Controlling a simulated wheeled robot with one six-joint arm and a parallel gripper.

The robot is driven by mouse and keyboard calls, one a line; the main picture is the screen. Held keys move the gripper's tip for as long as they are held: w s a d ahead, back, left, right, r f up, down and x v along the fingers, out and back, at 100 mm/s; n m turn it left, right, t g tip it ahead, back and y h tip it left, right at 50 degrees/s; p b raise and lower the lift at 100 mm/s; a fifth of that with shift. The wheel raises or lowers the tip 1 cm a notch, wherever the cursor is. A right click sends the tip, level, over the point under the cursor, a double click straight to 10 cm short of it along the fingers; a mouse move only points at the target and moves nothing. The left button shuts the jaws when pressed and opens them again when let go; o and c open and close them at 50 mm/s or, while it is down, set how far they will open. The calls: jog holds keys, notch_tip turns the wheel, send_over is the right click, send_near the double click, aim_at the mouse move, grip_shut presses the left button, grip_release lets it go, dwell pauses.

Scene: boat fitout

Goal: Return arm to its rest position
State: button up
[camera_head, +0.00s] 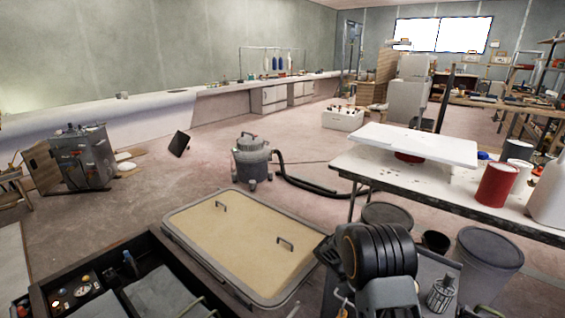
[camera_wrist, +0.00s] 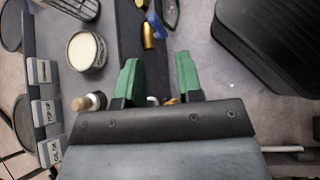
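My arm (camera_head: 378,255), with black ribbed and grey parts, stands in the lower right of the head view, above a grey surface. My gripper (camera_wrist: 158,80) shows in the wrist view with its two green fingers apart. Nothing is held between the fingertips. Small items lie below and beyond the fingers, partly hidden by them. I cannot make out the fingertips in the head view.
In the wrist view are a round tin (camera_wrist: 86,51), a brass cylinder (camera_wrist: 148,36) and a black case (camera_wrist: 275,45). In the head view, a beige hatch panel (camera_head: 240,245), a vacuum (camera_head: 252,160), a white-topped table (camera_head: 345,165) and buckets (camera_head: 488,262) surround my arm.

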jog(key=s+a+r+m+t+y+p, duration=0.3)
jog(key=s+r+p, duration=0.2)
jog(key=r, duration=0.9)
jog(key=s+a+r+m+t+y+p, duration=0.3)
jog(key=r+p, duration=0.7)
jog(key=r, duration=0.4)
jog(key=s+a+r+m+t+y+p, duration=0.2)
jog(key=s+r+p, duration=0.6)
jog(key=r, duration=0.7)
jog(key=shift+a+m+t+y, duration=0.4)
jog(key=shift+a+m+t, duration=0.25)
jog(key=shift+a, duration=0.5)
jog(key=shift+a, duration=0.1)
